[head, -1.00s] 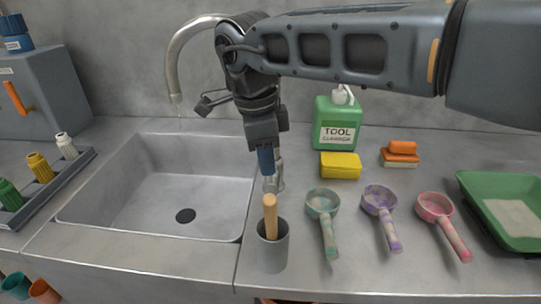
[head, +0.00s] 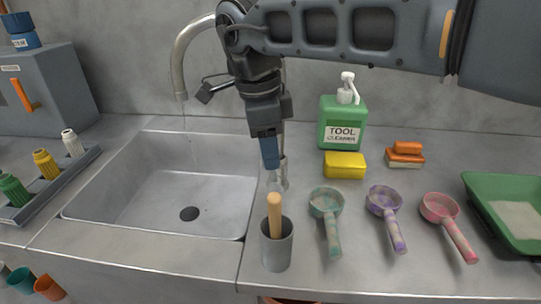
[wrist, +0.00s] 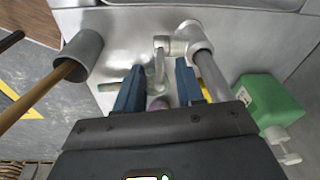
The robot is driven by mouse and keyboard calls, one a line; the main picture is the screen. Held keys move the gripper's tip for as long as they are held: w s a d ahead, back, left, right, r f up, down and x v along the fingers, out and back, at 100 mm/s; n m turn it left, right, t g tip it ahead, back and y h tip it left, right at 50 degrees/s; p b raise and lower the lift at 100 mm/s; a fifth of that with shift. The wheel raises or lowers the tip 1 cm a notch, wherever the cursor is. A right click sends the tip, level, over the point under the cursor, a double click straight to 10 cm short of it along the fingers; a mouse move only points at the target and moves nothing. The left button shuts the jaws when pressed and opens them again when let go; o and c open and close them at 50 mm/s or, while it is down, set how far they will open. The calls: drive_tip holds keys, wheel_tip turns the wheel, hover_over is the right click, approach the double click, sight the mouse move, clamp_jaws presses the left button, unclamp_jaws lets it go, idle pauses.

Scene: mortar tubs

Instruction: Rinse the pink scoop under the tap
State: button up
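The pink scoop (head: 438,208) lies on the counter, rightmost of three scoops, its handle toward the front; its bowl looks smudged with grey. The tap spout (head: 179,62) arches over the sink (head: 150,205), with a faint thin line of water below it. My gripper (head: 270,166) points down right of the sink, just above a metal tap fitting (head: 279,180), far left of the pink scoop. In the wrist view my two blue fingers (wrist: 160,90) are apart, with the fitting's lever (wrist: 160,62) seen between and beyond them. I cannot tell whether they touch it. Nothing is held.
A grey cup (head: 277,248) with a wooden handle stands in front of the gripper. Teal (head: 326,203) and purple (head: 383,200) scoops lie left of the pink one. A yellow sponge (head: 344,165), green cleaner bottle (head: 341,120) and green tray (head: 480,190) are nearby.

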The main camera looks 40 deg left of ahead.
drive_tip(key=r, duration=0.5)
drive_tip(key=shift+s+a+r, duration=0.2)
drive_tip(key=shift+s+r, duration=0.1)
